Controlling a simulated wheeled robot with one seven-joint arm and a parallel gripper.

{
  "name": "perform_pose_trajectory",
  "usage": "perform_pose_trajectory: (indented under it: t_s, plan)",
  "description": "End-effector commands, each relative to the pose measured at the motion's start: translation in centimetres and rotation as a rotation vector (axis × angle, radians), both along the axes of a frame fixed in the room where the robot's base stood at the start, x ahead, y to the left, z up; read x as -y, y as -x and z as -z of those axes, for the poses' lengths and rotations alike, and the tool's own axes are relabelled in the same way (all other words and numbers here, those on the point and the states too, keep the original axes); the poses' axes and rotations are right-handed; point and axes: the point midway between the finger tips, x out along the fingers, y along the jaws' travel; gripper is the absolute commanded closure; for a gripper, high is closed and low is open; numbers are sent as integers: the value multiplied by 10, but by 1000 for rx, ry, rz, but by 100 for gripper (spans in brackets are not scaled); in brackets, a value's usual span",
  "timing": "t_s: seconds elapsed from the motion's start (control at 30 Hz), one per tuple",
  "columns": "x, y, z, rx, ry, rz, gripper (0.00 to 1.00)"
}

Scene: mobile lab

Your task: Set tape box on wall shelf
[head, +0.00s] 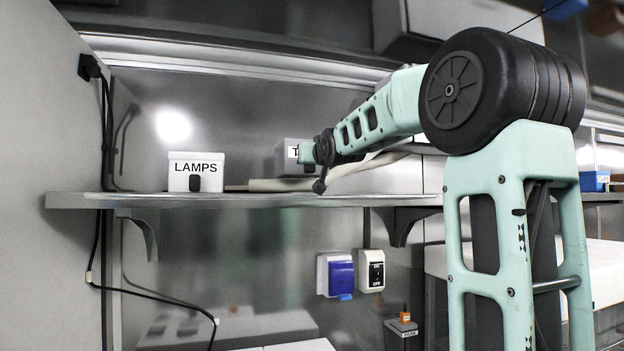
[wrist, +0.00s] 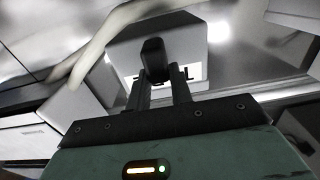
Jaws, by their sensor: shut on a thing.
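The tape box (head: 289,155) is a grey box with a white label; only a "T" shows in the head view, as my gripper covers the rest. It is over the right part of the wall shelf (head: 250,201); I cannot tell if it touches the shelf. My gripper (head: 322,155) is at the box's front right. In the wrist view my gripper (wrist: 158,75) is shut on the dark knob at the front of the tape box (wrist: 185,45), over its label.
A white box labelled LAMPS (head: 197,157) stands on the shelf's left part. A pale beige long thing (head: 262,185) lies along the shelf behind. A black cable (head: 105,130) hangs at the left end. A blue socket (head: 340,275) and a switch (head: 371,270) are below.

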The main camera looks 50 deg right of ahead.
Motion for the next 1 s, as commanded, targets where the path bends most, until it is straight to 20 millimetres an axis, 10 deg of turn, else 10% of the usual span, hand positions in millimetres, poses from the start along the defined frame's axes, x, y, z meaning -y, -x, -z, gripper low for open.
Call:
perform_pose_trajectory:
  t_s: [0.33,0.6,0.63,0.7,1.0]
  plan:
    - [0,0,49,2,0,0,100]
    - [0,0,50,2,0,0,100]
    - [0,0,52,-3,-2,1,73]
    - [0,0,51,-3,-2,0,57]
    - [0,1,51,0,-1,1,57]
